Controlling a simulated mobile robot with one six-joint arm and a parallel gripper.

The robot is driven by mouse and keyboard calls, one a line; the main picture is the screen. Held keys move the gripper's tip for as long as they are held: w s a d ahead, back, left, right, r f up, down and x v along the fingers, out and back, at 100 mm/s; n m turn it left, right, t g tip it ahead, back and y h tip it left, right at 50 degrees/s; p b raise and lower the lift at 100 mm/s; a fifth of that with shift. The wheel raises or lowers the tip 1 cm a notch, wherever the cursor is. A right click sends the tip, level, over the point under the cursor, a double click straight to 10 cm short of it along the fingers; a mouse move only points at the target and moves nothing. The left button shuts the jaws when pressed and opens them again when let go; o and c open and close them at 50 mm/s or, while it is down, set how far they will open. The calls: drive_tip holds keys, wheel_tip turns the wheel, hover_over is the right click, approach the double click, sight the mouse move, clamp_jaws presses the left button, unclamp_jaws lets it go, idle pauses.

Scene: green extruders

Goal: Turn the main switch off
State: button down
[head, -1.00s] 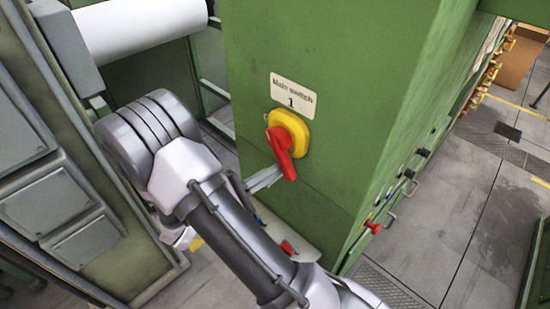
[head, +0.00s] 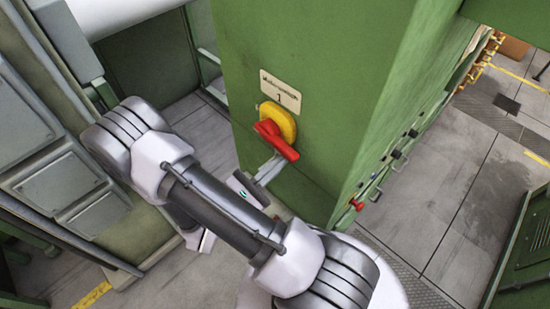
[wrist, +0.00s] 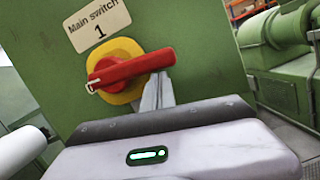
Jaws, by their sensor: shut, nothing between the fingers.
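The main switch is a red rotary handle (head: 275,140) on a yellow plate (head: 279,117), mounted on the green cabinet (head: 300,60). In the wrist view the red handle (wrist: 130,69) lies nearly level, its right end slightly raised, with a white mark at its left end. The yellow plate (wrist: 122,53) shows behind it. My gripper (wrist: 159,86) is shut and empty, its fingertips just under the handle's right part. They appear to touch it, but contact is not certain. In the head view my gripper (head: 270,168) is just below the handle, partly hidden by my wrist.
A label (head: 281,92) reading "Main switch 1" sits above the switch. A white roller (head: 125,15) and grey panels (head: 60,185) stand at the left. Buttons, including a red one (head: 356,204), line the cabinet's right side. Open floor (head: 440,215) lies to the right.

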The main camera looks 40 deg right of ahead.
drive_tip(key=shift+s+r+p, duration=0.25)
drive_tip(key=shift+r+p, duration=0.05)
drive_tip(key=shift+r, duration=0.35)
idle(0.3)
